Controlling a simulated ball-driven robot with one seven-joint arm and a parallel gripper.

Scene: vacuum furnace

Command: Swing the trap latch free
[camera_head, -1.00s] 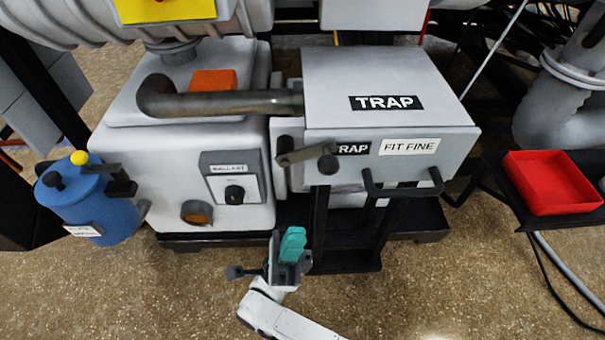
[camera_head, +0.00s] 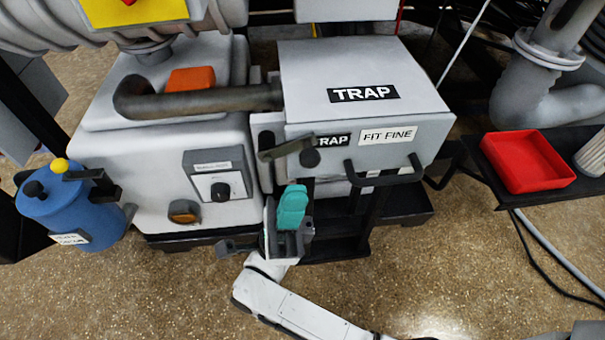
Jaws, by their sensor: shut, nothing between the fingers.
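The trap (camera_head: 360,72) is a pale grey box labelled "TRAP" and "FIT FINE", with a dark bar handle (camera_head: 385,173) on its front. The trap latch (camera_head: 287,147) is a dark grey lever with a round black knob (camera_head: 310,158) at the left of the trap's front, lying nearly level and tilted slightly up to the right. My gripper (camera_head: 291,207), with teal fingers, is below the latch knob and apart from it in the picture. The fingers look closed together, with nothing seen between them. How far the fingertips are from the latch in depth is hard to tell.
A grey pump body (camera_head: 160,180) with a ballast dial (camera_head: 220,190) stands left of the trap. A blue canister (camera_head: 70,205) stands at far left. A red tray (camera_head: 528,162) sits on a dark shelf at right.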

